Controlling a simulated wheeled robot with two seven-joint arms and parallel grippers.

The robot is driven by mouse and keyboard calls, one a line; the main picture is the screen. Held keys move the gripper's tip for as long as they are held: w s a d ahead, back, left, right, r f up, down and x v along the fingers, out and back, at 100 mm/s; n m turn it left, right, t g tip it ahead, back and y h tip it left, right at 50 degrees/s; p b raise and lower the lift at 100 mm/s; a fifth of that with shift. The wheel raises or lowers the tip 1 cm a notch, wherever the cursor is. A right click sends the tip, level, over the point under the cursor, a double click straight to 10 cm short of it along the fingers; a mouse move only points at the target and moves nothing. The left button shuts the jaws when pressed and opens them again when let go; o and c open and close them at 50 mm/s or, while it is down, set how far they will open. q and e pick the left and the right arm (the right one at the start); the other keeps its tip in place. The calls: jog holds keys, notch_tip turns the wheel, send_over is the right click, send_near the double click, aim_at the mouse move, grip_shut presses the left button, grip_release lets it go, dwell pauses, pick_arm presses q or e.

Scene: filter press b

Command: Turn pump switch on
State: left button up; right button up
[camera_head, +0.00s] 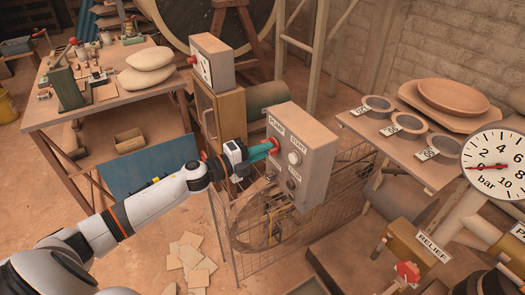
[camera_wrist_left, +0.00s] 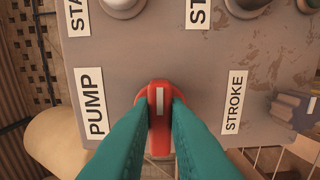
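The pump switch is a red rotary knob (camera_head: 275,145) on the grey control box (camera_head: 312,150), beside the PUMP label. In the left wrist view the red knob (camera_wrist_left: 159,98) has a raised handle with a white mark that runs up and down the picture, between the PUMP label (camera_wrist_left: 93,103) and the STROKE label (camera_wrist_left: 234,101). My left gripper (camera_head: 266,148) is at the knob. In the left wrist view its two teal fingers (camera_wrist_left: 160,112) lie on either side of the handle and appear closed against it, hiding the knob's lower sides. My right gripper is not in view.
The START button (camera_head: 294,158) and STOP button (camera_head: 291,183) sit close by on the same box. A wire mesh guard with a wheel (camera_head: 262,220) stands below. A pressure gauge (camera_head: 497,165) reads about zero at right. A red-handled relief valve (camera_head: 407,271) is lower right.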

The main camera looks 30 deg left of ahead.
pick_arm(q)
jog(key=o, duration=0.4)
jog(key=shift+o, duration=0.2)
jog(key=b+v, duration=0.1)
jog(key=v, duration=1.1)
jog(key=shift+b, duration=0.4)
jog(key=shift+a+f, duration=0.1)
